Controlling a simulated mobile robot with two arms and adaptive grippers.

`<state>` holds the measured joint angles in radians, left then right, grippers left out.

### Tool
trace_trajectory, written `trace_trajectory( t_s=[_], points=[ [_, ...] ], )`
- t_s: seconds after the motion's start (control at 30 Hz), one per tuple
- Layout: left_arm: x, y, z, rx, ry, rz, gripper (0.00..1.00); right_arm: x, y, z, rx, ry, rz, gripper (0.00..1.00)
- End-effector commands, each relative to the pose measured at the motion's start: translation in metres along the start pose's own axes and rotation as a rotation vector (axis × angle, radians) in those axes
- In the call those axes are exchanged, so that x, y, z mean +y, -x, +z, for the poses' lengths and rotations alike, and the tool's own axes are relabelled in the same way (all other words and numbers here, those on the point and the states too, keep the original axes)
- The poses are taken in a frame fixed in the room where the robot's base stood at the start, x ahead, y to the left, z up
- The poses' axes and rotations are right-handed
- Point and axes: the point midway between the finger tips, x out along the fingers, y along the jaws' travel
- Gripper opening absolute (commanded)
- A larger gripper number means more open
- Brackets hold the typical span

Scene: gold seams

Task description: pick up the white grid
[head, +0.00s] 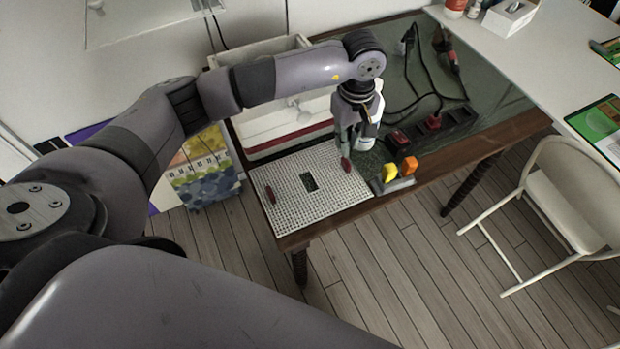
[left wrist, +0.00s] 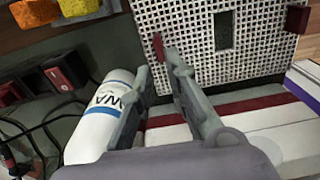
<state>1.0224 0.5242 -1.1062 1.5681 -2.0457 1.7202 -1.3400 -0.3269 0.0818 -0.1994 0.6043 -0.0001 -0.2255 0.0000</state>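The white grid (head: 316,205) lies flat on the near left corner of the table, with a dark rectangular opening in its middle and a dark red handle at each of two opposite sides. My left gripper (head: 346,152) points down over its right edge, by the right handle (head: 346,164). In the left wrist view the grid (left wrist: 264,45) fills the top. There the left gripper (left wrist: 157,62) has a gap between its fingers, and the handle (left wrist: 158,47) shows at their tips. Whether they touch it I cannot tell. The far handle (left wrist: 297,19) is clear. My right gripper is out of view.
Yellow and orange blocks (head: 398,171) sit right of the grid. A white box (head: 262,125) lies behind it. Cables and dark sockets (head: 432,122) occupy the table further right. A white chair (head: 560,190) stands on the right.

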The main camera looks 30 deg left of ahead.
Motion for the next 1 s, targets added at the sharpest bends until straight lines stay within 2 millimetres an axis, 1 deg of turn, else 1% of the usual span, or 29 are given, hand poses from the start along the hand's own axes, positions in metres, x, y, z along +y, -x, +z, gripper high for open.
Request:
trace_trajectory(
  t_s=[0.03,0.1,0.2,0.3,0.37,0.5,0.63,0.73,0.9,1.0],
  points=[
    [-0.001,-0.007,0.001,-0.003,0.000,-0.003,0.15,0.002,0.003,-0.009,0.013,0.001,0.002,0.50],
    [0.000,-0.016,0.001,-0.002,0.000,-0.001,0.15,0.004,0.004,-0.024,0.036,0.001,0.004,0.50],
    [0.000,-0.023,0.001,-0.001,-0.001,-0.001,0.15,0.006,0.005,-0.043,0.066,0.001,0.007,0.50],
    [0.000,-0.029,0.001,-0.002,0.000,-0.001,0.15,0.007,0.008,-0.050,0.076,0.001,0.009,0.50],
    [0.000,-0.035,0.002,-0.003,0.001,-0.002,0.15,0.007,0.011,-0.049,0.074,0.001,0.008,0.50],
    [-0.001,-0.057,0.006,-0.004,0.000,-0.003,0.15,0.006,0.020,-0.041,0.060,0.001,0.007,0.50],
    [0.000,-0.072,0.005,-0.002,-0.001,-0.001,0.15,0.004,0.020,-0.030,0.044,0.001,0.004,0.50],
    [0.001,-0.076,0.004,-0.002,-0.001,0.001,0.15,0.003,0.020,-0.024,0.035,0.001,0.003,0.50],
    [0.001,-0.077,0.004,-0.001,-0.001,0.001,0.15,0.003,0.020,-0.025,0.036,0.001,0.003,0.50],
    [0.001,-0.077,0.004,-0.001,-0.001,0.001,0.09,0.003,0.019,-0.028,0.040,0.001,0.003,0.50]
  ],
)
